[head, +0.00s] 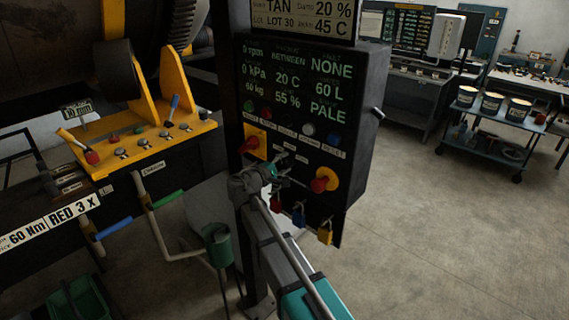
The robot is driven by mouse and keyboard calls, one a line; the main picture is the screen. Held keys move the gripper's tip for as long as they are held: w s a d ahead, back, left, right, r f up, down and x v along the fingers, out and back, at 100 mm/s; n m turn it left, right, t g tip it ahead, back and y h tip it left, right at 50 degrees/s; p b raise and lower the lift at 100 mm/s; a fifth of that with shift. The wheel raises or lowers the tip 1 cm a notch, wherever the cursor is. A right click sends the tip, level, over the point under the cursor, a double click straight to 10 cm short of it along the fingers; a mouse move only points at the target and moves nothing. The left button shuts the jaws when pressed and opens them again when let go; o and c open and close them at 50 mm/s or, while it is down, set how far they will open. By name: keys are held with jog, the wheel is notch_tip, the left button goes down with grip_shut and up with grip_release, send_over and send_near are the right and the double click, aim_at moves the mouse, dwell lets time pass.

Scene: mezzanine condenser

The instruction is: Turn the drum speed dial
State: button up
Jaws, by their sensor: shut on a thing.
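A dark control box (357,130) stands on a post in the middle of the head view, with a lit readout and a row of buttons. My gripper (278,172) is at the lower part of its front face, between two red rotary switches on yellow plates. The left red switch (250,146) is just above and left of my gripper. The right red switch (320,184) is to its right, apart from it. My gripper is shut on a small knob at the panel, taken as the drum speed dial. The knob is mostly hidden by the fingers, so its pointer cannot be read.
Red, blue and yellow padlocks (325,232) hang under the box, close to my arm. A yellow lever console (150,148) and the big drum are at the left. A blue cart with tins (488,134) stands at the back right. The floor at right is clear.

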jog(key=m, duration=0.5)
jog(key=shift+d, duration=0.1)
jog(key=shift+m, duration=0.3)
jog(key=o, duration=1.1)
jog(key=shift+o, duration=0.2)
jog(key=shift+s, duration=0.15)
jog(key=v, duration=0.7)
jog(key=shift+s, duration=0.15)
